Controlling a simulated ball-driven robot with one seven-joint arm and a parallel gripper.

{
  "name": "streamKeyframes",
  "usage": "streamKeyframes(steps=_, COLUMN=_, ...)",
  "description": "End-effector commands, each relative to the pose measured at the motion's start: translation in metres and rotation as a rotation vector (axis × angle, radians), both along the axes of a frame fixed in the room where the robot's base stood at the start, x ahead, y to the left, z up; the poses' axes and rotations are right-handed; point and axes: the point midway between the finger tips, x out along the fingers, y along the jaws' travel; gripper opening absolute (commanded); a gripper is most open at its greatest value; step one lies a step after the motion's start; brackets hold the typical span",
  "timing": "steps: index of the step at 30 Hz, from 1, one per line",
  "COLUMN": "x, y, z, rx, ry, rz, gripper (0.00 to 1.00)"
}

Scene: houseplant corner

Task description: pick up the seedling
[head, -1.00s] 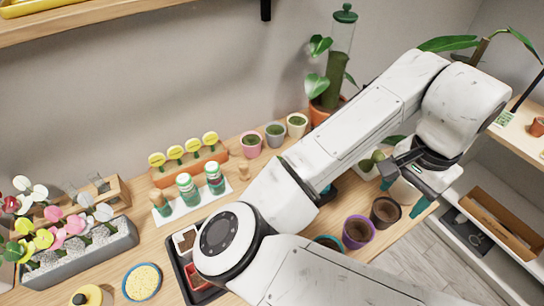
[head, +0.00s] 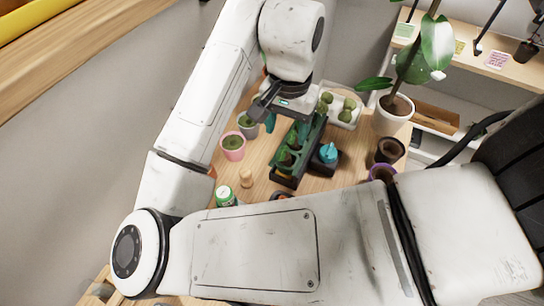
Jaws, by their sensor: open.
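A dark green tray (head: 313,138) stands on the wooden table with small green seedlings (head: 287,158) in its cells. Which one is meant, I cannot tell. My gripper (head: 286,124) hangs open over the far left end of the tray, with its teal fingertips pointing down. It holds nothing that I can see. The gripper and wrist hide part of the tray's far end, and I cannot tell how high the fingertips are above it.
A pink pot (head: 233,148) and a grey pot (head: 247,127) stand left of the tray. A teal item (head: 328,153) sits right of it. A white tray with round cacti (head: 347,110) and a white-potted plant (head: 393,115) stand behind and right.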

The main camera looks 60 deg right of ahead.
Motion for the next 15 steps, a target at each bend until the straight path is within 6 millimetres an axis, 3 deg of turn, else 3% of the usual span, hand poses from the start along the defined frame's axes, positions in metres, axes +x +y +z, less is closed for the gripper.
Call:
streamKeyframes(steps=6, x=0.000, y=0.000, z=-0.033, rx=0.001, ry=0.003, rz=0.001, gripper=0.64)
streamKeyframes(steps=15, x=0.001, y=-0.002, z=-0.056, rx=0.002, ry=0.002, rz=0.001, gripper=0.64)
